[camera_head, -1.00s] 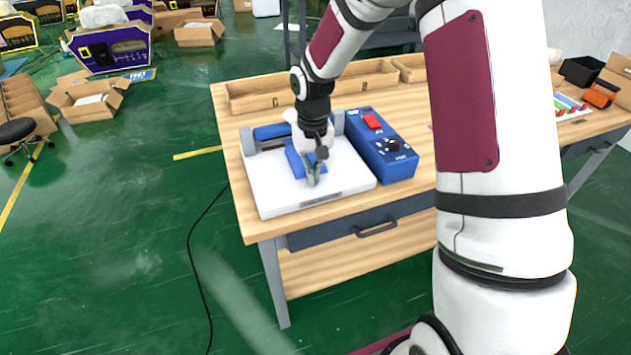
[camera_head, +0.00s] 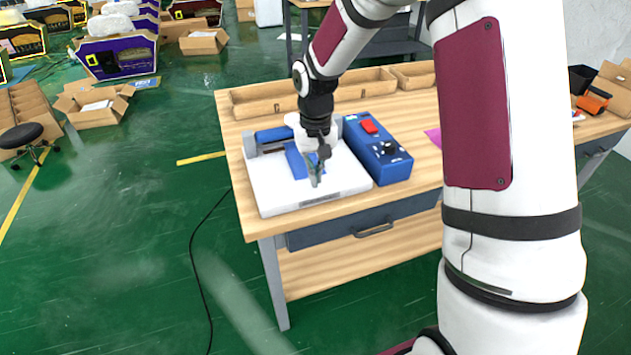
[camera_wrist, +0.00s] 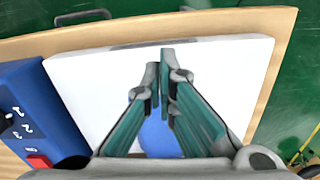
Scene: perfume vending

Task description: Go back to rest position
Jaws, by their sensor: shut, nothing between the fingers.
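My gripper (camera_head: 315,180) hangs over the front part of a white plate (camera_head: 268,190) on the wooden workbench. In the wrist view my gripper (camera_wrist: 160,82) has its fingertips together, with nothing between them. Behind the fingers lies a blue piece (camera_head: 295,161) on the plate, which partly shows in the wrist view (camera_wrist: 160,135). My arm reaches in from the upper right of the head view and hides part of the bench.
A blue control box (camera_head: 378,150) with a red switch stands right beside the plate. Wooden trays (camera_head: 310,92) line the bench's back edge. An orange-black tool (camera_head: 592,101) lies at the far right. Open green floor (camera_head: 110,230) is at the left.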

